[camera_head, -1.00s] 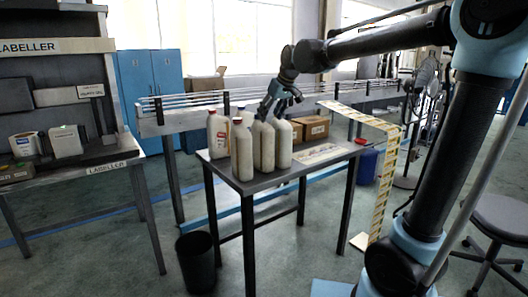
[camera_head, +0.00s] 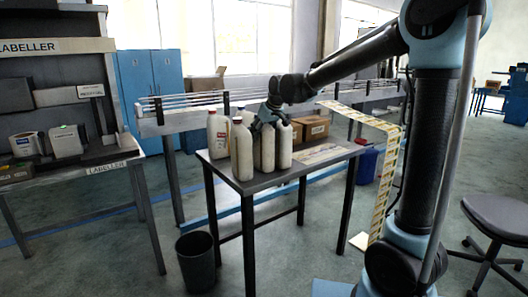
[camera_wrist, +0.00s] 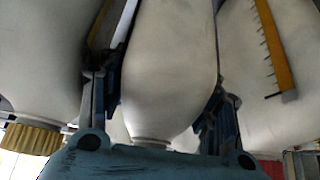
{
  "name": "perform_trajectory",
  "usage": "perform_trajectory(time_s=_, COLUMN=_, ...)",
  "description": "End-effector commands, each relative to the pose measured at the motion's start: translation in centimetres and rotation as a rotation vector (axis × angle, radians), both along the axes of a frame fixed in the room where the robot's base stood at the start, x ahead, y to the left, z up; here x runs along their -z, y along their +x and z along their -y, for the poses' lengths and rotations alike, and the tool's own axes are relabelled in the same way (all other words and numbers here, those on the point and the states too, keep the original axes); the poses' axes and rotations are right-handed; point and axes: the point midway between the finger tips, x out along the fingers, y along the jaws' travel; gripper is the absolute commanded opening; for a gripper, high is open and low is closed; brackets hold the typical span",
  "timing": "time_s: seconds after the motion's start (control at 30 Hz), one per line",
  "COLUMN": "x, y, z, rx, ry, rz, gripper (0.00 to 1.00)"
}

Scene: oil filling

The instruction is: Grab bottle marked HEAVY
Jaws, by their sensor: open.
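My gripper (camera_head: 268,118) is at the top of the middle bottle, pointing down. In the wrist view, my gripper (camera_wrist: 160,90) is open, with one finger on each side of a pale bottle (camera_wrist: 172,50). Whether the fingers touch it is unclear. Other bottles (camera_wrist: 40,60) crowd both sides.
Cardboard boxes (camera_head: 315,127) and a flat strip (camera_head: 318,153) lie on the table's right part. A conveyor (camera_head: 180,120) runs behind it. The labeller bench (camera_head: 115,165) is at the left, with a black bin (camera_head: 197,262) on the floor.

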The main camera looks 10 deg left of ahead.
Motion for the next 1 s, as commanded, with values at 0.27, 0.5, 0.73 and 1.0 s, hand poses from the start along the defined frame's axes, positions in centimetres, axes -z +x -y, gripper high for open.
perform_trajectory(time_s=0.27, x=1.9, y=0.8, z=-1.0, rx=0.0, ry=0.0, rz=0.0, gripper=0.57)
perform_trajectory(time_s=0.5, x=1.9, y=0.8, z=-0.9, rx=0.0, ry=0.0, rz=0.0, gripper=0.39)
perform_trajectory(time_s=0.73, x=1.9, y=0.8, z=-0.9, rx=0.001, ry=-0.001, rz=0.001, gripper=0.0)
perform_trajectory(time_s=1.0, x=1.8, y=0.8, z=-0.9, rx=0.001, ry=0.0, rz=0.001, gripper=0.0)
